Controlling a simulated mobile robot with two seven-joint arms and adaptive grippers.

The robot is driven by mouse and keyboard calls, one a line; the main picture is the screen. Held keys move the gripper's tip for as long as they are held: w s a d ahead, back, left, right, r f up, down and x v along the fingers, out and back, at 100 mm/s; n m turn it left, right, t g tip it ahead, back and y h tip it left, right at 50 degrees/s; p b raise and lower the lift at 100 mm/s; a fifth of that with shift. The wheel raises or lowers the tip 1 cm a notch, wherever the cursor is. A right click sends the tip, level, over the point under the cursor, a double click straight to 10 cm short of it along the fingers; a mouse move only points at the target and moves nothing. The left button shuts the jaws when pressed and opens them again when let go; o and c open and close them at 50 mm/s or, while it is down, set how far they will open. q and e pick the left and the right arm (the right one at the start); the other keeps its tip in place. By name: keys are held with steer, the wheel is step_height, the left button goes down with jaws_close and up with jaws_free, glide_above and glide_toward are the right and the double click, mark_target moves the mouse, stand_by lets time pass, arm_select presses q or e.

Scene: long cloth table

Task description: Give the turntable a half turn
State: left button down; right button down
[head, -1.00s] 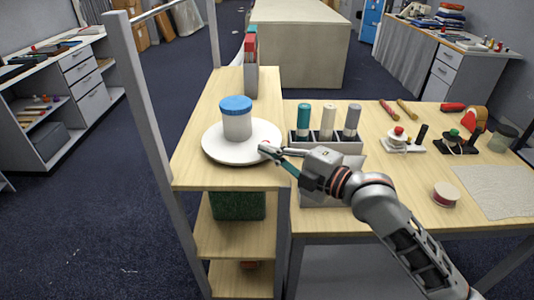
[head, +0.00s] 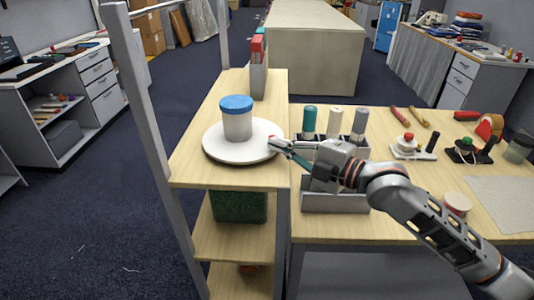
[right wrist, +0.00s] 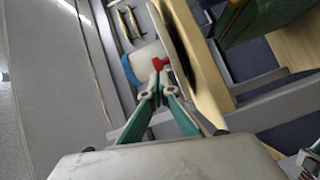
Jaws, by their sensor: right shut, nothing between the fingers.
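The turntable (head: 215,147) is a round white disc on the top board of the wooden shelf unit. A white jar with a blue lid (head: 237,122) stands upright on it; its lid also shows in the right wrist view (right wrist: 128,68). A small red knob (head: 273,140) sits at the disc's right rim, and shows in the right wrist view (right wrist: 158,63). My right gripper (head: 282,143) is shut and empty, its tips at the knob; I cannot tell whether they touch it. The disc (right wrist: 178,35) is seen nearly edge-on there. My left gripper is not in view.
A grey holder (head: 335,203) with several capped bottles stands right of the shelf, by my right wrist. Red and grey upright files (head: 258,75) stand behind the disc. A grey post (head: 140,90) rises at the shelf's left.

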steer(key=shift+w+d, duration=0.75)
steer(key=shift+w, duration=0.35)
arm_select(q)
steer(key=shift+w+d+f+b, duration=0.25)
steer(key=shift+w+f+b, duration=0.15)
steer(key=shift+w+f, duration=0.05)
arm_select(e)
steer(key=shift+w+d, duration=0.2)
steer(key=shift+w, duration=0.3)
steer(key=shift+w+d, duration=0.2)
steer(key=shift+w, duration=0.25)
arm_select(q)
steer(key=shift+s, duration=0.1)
